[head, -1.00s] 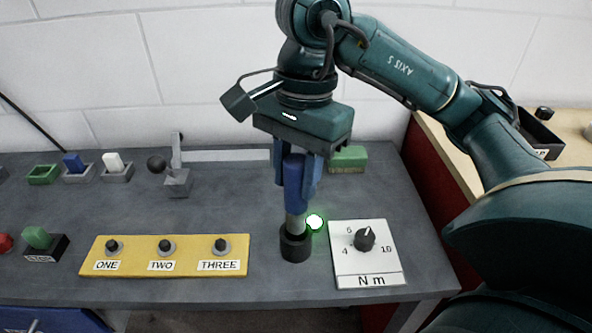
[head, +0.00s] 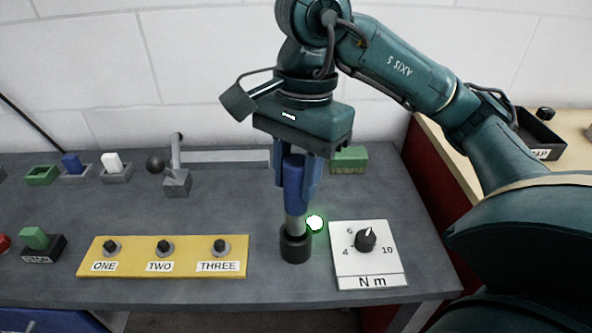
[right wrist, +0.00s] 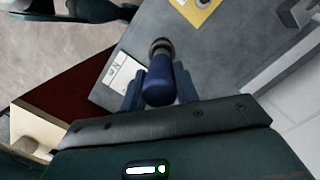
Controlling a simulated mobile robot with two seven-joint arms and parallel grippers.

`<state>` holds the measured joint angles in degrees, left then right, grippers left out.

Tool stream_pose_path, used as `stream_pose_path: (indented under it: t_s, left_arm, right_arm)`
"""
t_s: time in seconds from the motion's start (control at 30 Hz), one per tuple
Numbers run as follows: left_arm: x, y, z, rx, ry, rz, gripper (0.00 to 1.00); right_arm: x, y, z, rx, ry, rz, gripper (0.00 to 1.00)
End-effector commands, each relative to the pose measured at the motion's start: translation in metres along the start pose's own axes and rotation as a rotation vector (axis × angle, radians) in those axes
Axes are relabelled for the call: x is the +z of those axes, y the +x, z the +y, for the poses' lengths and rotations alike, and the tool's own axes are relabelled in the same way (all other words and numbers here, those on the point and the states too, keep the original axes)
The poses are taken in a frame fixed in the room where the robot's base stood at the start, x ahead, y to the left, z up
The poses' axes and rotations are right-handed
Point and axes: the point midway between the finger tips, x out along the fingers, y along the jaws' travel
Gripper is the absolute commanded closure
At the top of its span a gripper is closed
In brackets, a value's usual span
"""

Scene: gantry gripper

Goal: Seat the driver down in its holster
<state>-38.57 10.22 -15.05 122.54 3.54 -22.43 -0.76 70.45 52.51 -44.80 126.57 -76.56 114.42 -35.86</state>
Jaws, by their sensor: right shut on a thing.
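The driver (head: 293,185) has a blue handle and a grey lower shaft and stands upright. My right gripper (head: 298,176) is shut on its blue handle from above. The driver's lower end is in the mouth of the black cylindrical holster (head: 295,246) on the bench; how deep it sits is hidden by the rim. In the right wrist view the blue handle (right wrist: 159,84) lies between the fingers, with the dark holster ring (right wrist: 161,46) beyond its end. A lit green-white lamp (head: 315,223) is right beside the holster. My left gripper is not in view.
A white Nm dial plate (head: 366,268) stands close right of the holster. A yellow panel (head: 150,272) with knobs ONE, TWO, THREE lies to the left. A green block (head: 348,160) and a lever fixture (head: 176,180) stand behind. The bench between is clear.

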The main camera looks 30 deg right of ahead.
Motion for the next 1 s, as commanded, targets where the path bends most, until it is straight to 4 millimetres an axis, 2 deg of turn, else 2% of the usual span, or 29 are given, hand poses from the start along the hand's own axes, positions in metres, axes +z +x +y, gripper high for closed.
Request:
stream_pose_path:
  t_s: [1.0]
  left_arm:
    - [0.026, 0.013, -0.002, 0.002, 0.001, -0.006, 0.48]
  right_arm:
    - [-0.004, 0.026, 0.000, -0.001, 0.000, 0.000, 1.00]
